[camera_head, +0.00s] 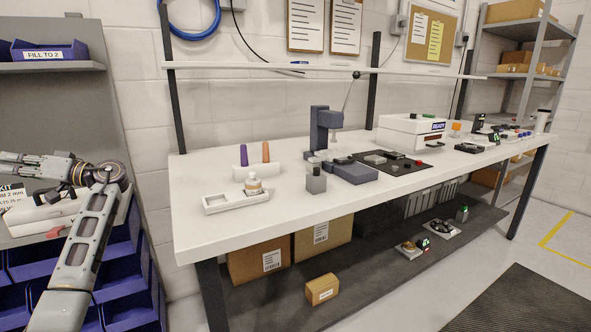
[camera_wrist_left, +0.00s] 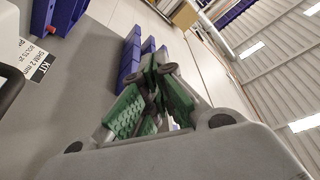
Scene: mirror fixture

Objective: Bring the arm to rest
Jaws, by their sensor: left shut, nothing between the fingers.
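My left arm (camera_head: 88,232) comes up from the lower left in the head view, with its wrist bent to the left. My left gripper (camera_head: 12,163) is at the left edge, in front of the grey panel with blue bins and left of the bench. In the left wrist view its green-padded fingers (camera_wrist_left: 155,85) are shut with nothing held between them. My right gripper is in neither view.
Blue bins (camera_head: 120,250) and a small shelf with a kit label are close to the arm. The white workbench (camera_head: 215,228) holds a small press (camera_head: 325,135), a white tray and a white box (camera_head: 400,135). Cardboard boxes (camera_head: 262,262) sit below.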

